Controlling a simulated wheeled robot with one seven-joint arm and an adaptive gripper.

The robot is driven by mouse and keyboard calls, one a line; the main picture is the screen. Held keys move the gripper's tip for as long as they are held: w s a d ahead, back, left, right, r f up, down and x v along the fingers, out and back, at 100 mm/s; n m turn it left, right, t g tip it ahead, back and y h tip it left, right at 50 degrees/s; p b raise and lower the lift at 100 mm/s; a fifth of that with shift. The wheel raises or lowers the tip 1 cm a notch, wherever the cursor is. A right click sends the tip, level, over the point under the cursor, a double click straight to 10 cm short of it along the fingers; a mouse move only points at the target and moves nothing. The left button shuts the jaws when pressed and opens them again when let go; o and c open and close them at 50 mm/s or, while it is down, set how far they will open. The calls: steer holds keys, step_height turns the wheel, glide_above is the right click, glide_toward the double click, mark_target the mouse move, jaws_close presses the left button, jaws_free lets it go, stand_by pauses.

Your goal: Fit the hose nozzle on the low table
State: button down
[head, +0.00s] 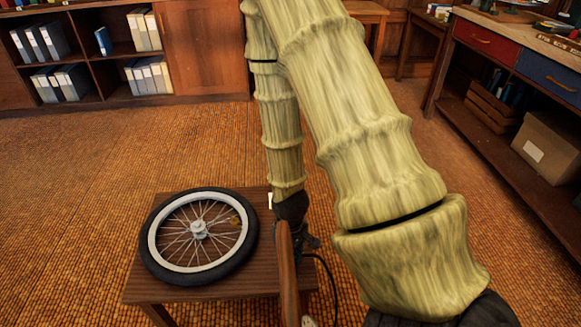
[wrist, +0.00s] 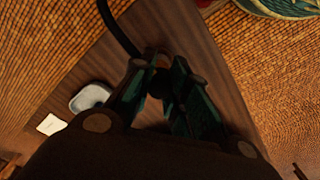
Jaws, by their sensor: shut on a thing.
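My gripper (head: 304,240) is low over the right part of the low wooden table (head: 258,285), right of the bicycle wheel (head: 199,228). The wheel lies flat, with a black tyre, pale rim and spokes. In the wrist view my gripper (wrist: 160,80) has its dark green fingers closed on a small dark piece, apparently the hose nozzle (wrist: 157,82). A black hose (wrist: 119,29) runs up and left from it. The hose (head: 330,278) also curves down beside the table in the head view. The fingers hide most of the nozzle; I cannot tell whether it touches anything.
A long brown wooden piece (head: 288,275) stands in front of my gripper. A small white card (wrist: 52,124) and a pale rounded item (wrist: 90,98) lie on the table. A workbench (head: 500,150) is at the right, with a cardboard box (head: 547,148). The floor at left is clear.

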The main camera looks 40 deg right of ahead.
steer(key=shift+f, duration=0.4)
steer(key=c, duration=1.3)
jaws_free()
steer(key=shift+r, duration=5.95)
